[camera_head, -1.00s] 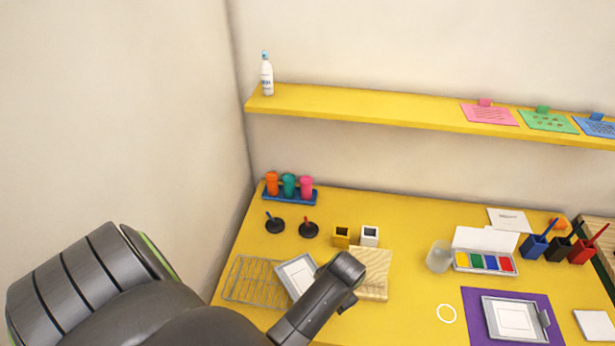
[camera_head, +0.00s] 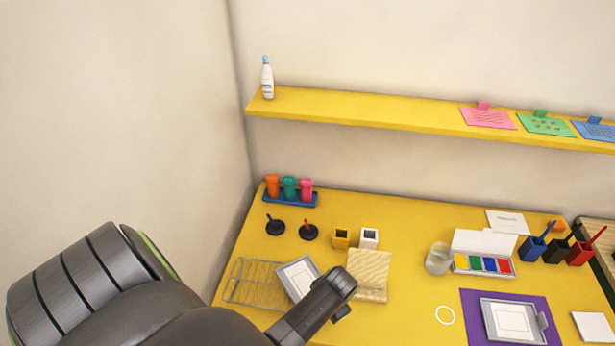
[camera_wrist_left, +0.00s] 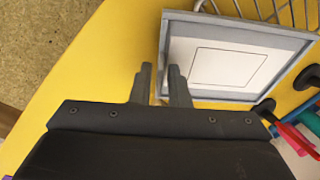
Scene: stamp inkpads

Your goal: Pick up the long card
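I cannot tell for certain which card is the long card. A white printed card (camera_head: 508,220) lies flat at the back right of the table in the head view. A white card with a framed rectangle lies in a grey tray (camera_head: 285,283) at the front left; this tray (camera_wrist_left: 165,50) also shows in the left wrist view, just beyond my fingers. In the head view my left arm reaches in from the lower left and hides part of the table. My right gripper is not in view.
A wire rack (camera_head: 258,284) stands left of the grey tray, and a wooden block (camera_head: 369,275) to its right. A second tray (camera_head: 513,322) lies on a purple mat (camera_head: 475,325). A paint box (camera_head: 483,262) and pen holders (camera_head: 556,250) stand behind.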

